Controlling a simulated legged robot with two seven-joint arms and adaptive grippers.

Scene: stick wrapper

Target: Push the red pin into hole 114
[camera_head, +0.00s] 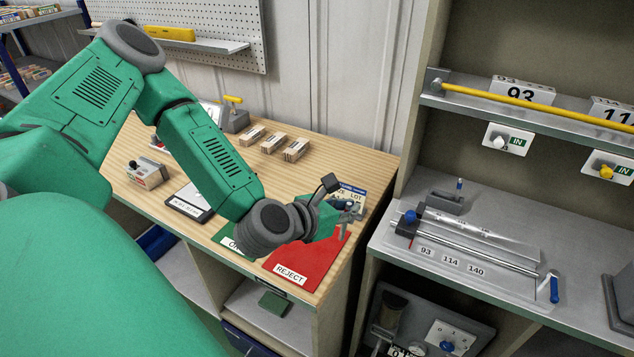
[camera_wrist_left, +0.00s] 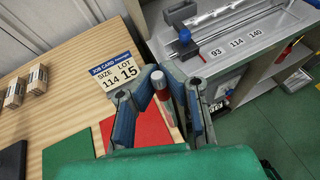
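My left gripper (camera_head: 347,212) is over the front right corner of the wooden bench, beside the job card. In the left wrist view, its fingers (camera_wrist_left: 163,82) close around a short upright pin (camera_wrist_left: 164,96) with a red band and grey ends. The grey fixture with labels 93, 114 and 140 (camera_head: 462,246) lies on the metal counter to the right, apart from the gripper. The 114 label (camera_head: 450,261) is the middle one; its hole is not clear. My right gripper is not in view.
The job card (camera_wrist_left: 113,72) reads size 114, lot 15. A red REJECT mat (camera_head: 318,262) lies below the gripper. A gap separates the bench from the counter. A blue-handled lever (camera_head: 553,288) stands at the fixture's right end. A shelf (camera_head: 530,108) overhangs the counter's back.

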